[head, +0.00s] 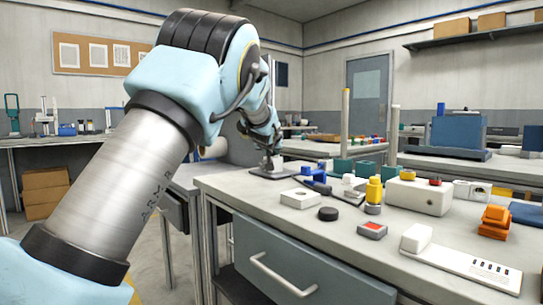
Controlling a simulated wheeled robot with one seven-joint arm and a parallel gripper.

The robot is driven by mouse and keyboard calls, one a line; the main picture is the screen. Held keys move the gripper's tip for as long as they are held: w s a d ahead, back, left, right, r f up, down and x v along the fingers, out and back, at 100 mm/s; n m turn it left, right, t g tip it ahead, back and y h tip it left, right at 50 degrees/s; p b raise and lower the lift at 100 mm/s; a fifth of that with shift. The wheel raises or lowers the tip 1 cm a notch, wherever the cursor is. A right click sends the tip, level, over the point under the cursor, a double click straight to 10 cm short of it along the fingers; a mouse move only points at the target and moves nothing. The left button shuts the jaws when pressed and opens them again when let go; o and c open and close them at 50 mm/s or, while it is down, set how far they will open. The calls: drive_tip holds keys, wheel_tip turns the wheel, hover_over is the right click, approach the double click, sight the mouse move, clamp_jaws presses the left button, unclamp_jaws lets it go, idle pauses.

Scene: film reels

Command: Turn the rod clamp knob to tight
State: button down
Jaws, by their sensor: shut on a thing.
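My gripper (268,161) is at the far left end of the workbench, low over a dark flat base plate (287,174). It is small in the head view, and it is shut on a small grey part there, which appears to be the rod clamp knob. The gripper and arm hide most of the knob, so its turned position and any tight mark cannot be read. My arm reaches from the lower left across the picture and down to this spot.
On the workbench (240,187) to the right stand a white block (300,198), a black round puck (328,214), a yellow-topped piece (374,190), a white box (418,195), orange blocks (494,222) and a white power strip (460,264). Bare bench lies along the front edge.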

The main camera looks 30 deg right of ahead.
drive_tip(key=shift+d+f+m, duration=0.1)
drive_tip(key=shift+f+m, duration=0.15)
drive_tip(key=shift+m, duration=0.05)
drive_tip(key=shift+r+t+b, duration=0.2)
drive_tip(key=shift+t+b, duration=0.1)
drive_tip(key=c, duration=0.6)
unclamp_jaws()
drive_tip(key=v, duration=1.1)
drive_tip(key=shift+b, duration=0.3)
